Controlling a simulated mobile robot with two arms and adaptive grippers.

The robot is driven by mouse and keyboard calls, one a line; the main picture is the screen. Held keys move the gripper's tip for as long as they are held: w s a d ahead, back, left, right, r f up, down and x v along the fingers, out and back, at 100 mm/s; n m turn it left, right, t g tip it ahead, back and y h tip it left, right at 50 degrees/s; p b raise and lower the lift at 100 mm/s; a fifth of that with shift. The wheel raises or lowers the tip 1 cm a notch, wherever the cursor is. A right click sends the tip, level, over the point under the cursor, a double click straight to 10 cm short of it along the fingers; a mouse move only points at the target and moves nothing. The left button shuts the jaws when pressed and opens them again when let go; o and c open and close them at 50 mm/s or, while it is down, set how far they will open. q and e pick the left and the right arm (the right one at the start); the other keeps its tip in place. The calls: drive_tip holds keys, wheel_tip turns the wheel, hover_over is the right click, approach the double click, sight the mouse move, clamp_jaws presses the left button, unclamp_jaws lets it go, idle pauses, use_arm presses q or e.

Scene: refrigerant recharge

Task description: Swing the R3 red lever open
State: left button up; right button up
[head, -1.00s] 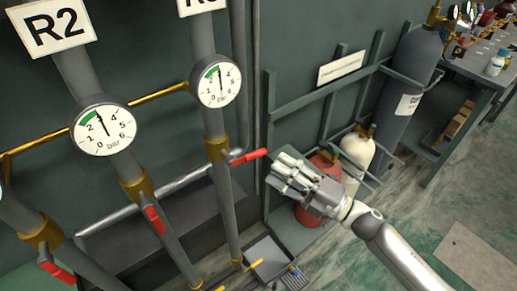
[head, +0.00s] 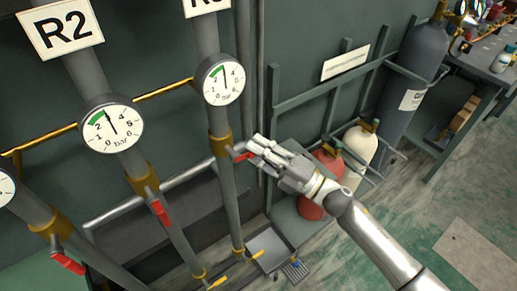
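The R3 pipe (head: 226,190) is the right one of the pipes, under a label cut off at the top edge. Its red lever (head: 243,157) sticks out to the right from the brass valve (head: 220,145). My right gripper (head: 255,150) is at the lever from the right, and its fingers hide the lever's outer part. I cannot tell whether the fingers are closed on it or only beside it. My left gripper is not in view.
The R2 pipe has a gauge (head: 112,124) and a red lever (head: 160,213) hanging down along it. Another red lever (head: 68,263) is at the lower left. A red cylinder (head: 313,207) and a cream one (head: 359,148) stand behind my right arm. A tray (head: 268,250) lies below.

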clamp_jaws()
drive_tip(key=shift+f, duration=0.2)
drive_tip(key=shift+f+m+b, duration=0.35)
drive_tip(key=shift+m+b, duration=0.3)
drive_tip(key=shift+m, duration=0.05)
drive_tip(key=s+a+f+m+t+h+b, duration=0.1)
drive_tip(key=m+t+h, duration=0.3)
drive_tip(key=m, duration=0.7)
drive_tip(key=s+a+f+m+t+h+b, duration=0.1)
drive_tip(key=s+a+f+m+t+h, duration=0.1)
drive_tip(key=m, duration=1)
drive_tip(key=shift+s+a+f+t+h+b, duration=0.3)
drive_tip(key=shift+a+f+t+h, duration=0.55)
drive_tip(key=shift+t, duration=1.05)
drive_tip(key=shift+a+r+h, duration=0.1)
drive_tip(key=shift+r+h, duration=0.1)
drive_tip(key=shift+h, duration=0.25)
